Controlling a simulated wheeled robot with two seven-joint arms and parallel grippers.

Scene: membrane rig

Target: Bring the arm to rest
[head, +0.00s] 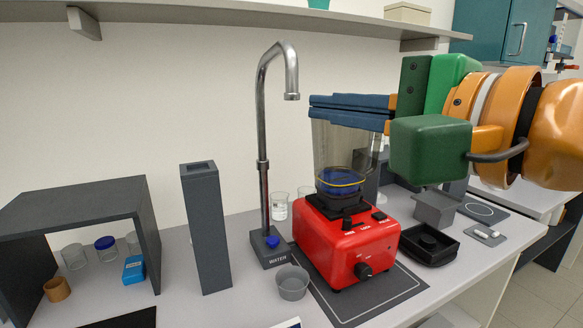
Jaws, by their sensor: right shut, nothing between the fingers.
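My right arm comes in from the right, orange with a green wrist. Its right gripper (314,107) has long blue fingers that point left and are shut with nothing between them. The fingers cross the top of a clear jug (335,148) on a red blender base (345,245). They hide the jug's rim, and I cannot tell whether they touch it. A blue part with a yellow ring (341,180) shows low in the jug. My left gripper is not in view.
A metal water tap (264,165) stands left of the blender, with a grey cup (292,283) in front. A tall grey block (206,228) and a dark open shelf (75,205) stand further left. A black tray (432,247) lies right of the blender. A wall shelf (240,14) runs above.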

